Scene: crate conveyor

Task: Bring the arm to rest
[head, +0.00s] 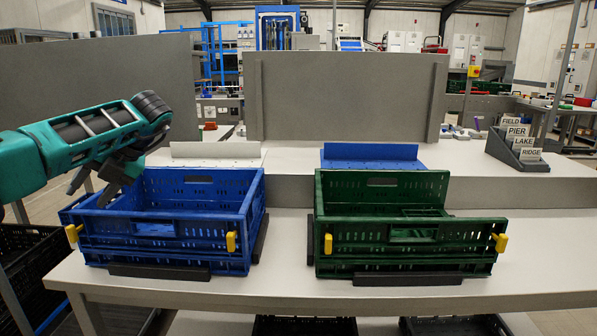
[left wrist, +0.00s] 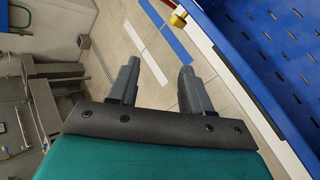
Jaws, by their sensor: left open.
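My left arm comes in from the left in the head view. Its gripper (head: 92,190) hangs over the left rim area of the blue crate (head: 210,258), pointing down and to the left. In the left wrist view the two fingers of my left gripper (left wrist: 156,80) are apart with nothing between them. Floor with blue and white stripes shows beyond them. The blue crate (left wrist: 260,50) also shows at the upper right there, beside the fingers. My right gripper is not in view.
A green crate (head: 340,262) stands right of the blue crate on the white table (head: 520,270). Both crates have yellow clips and look empty. A holder with name cards (head: 517,140) stands at the back right. Grey panels (head: 340,95) rise behind. The table's right side is clear.

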